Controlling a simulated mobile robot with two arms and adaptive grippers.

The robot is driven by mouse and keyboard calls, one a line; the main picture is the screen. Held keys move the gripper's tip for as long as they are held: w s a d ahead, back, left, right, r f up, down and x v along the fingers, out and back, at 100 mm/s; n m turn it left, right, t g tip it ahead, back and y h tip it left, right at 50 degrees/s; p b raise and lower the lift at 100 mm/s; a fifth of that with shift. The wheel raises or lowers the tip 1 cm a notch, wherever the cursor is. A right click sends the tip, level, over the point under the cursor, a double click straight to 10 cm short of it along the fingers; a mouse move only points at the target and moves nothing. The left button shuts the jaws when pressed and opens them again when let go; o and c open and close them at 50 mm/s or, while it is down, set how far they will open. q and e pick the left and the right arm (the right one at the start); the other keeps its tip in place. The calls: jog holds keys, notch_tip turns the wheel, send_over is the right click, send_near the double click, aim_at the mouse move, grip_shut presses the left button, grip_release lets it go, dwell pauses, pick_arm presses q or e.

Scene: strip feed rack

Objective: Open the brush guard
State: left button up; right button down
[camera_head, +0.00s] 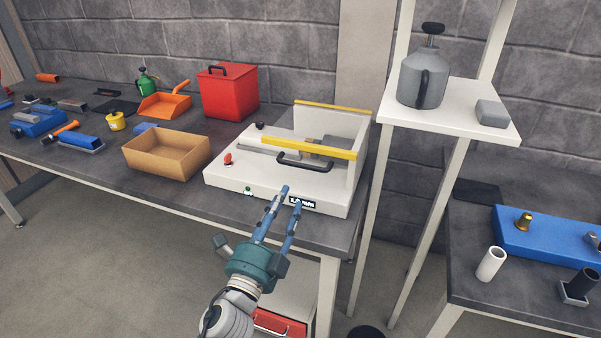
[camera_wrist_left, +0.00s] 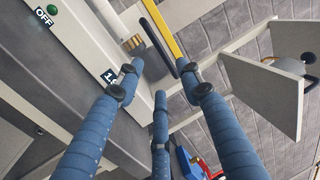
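A white machine (camera_head: 235,178) stands on the bench. Yellow bars cross its top, and a black handle (camera_head: 303,162) sits at the front yellow bar (camera_head: 310,147); I take this part to be the brush guard. It lies low over the machine, and I cannot tell if it is fully shut. My left gripper (camera_head: 290,197) is in front of the machine, short of the handle, with its fingers apart and empty. In the left wrist view the gripper (camera_wrist_left: 158,78) has the handle (camera_wrist_left: 158,43) beyond and between its fingertips. My right gripper is not in view.
A tan box (camera_head: 165,155) and a red container (camera_head: 228,92) stand left of the machine. A white shelf (camera_head: 450,118) with a grey can (camera_head: 423,78) rises to its right. A red knob (camera_head: 228,158) is on the machine's top left.

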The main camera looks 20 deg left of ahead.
aim_at(300, 172)
pick_arm(q)
jog(key=w, duration=0.3)
jog(key=w+r+p, duration=0.1)
jog(key=w, duration=0.3)
jog(key=w+r+p, duration=0.1)
jog(key=w, duration=0.2)
jog(key=shift+w+d, duration=0.2)
jog(key=shift+w, duration=0.05)
grip_shut()
